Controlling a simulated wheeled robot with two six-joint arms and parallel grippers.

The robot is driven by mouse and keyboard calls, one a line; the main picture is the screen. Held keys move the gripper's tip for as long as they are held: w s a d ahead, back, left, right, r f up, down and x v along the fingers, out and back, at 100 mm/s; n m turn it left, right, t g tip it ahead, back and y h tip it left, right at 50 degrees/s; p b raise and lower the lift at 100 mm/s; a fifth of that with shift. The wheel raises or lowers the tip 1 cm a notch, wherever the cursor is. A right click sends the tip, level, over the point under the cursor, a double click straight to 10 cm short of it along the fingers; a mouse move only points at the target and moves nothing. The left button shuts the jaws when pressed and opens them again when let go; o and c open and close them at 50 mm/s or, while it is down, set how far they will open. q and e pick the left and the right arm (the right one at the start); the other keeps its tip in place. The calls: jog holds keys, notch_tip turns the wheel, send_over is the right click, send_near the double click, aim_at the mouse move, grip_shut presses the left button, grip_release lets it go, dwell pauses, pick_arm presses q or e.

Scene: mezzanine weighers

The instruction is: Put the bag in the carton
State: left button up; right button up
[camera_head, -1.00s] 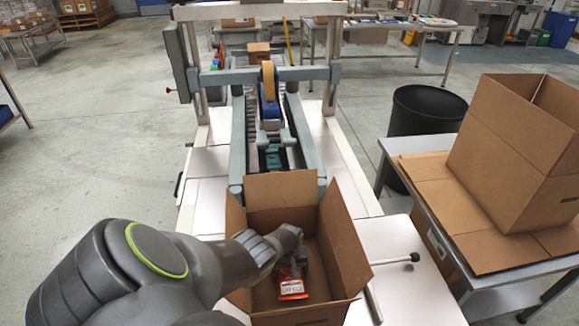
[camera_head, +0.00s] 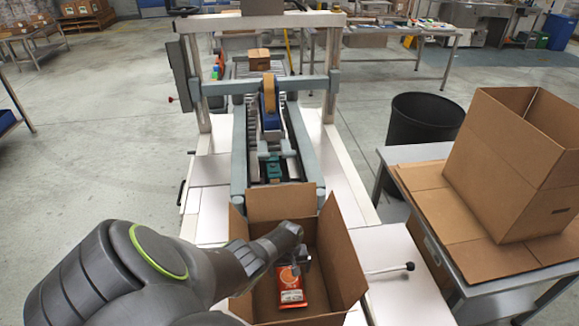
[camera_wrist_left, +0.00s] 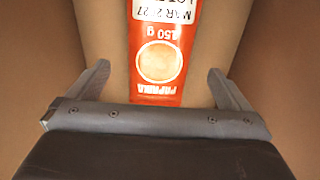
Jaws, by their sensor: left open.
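The bag (camera_head: 290,290) is an orange-red packet with a white label, lying inside the open carton (camera_head: 342,262). In the left wrist view the bag (camera_wrist_left: 165,60) shows a pale round patch and the word PAPRIKA, upside down. My left gripper (camera_head: 290,262) reaches into the carton from the left, close by the far end of the bag. Its jaws (camera_wrist_left: 158,75) are open, one finger on each side of the bag with a gap to it. Part of the carton's left side is hidden behind my left arm. My right gripper is in no view.
The carton's flaps stand up and outward around the opening. A tape machine with a roller conveyor (camera_head: 240,130) is behind it. At right, a larger empty carton (camera_head: 505,165) stands on flat cardboard on a table. A black bin (camera_head: 425,118) is behind that table.

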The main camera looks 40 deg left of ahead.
aim_at(289, 277)
pick_arm(q)
notch_tip(289, 277, up, 5)
jog(key=shift+p, duration=0.95)
jog(key=shift+a, duration=0.1)
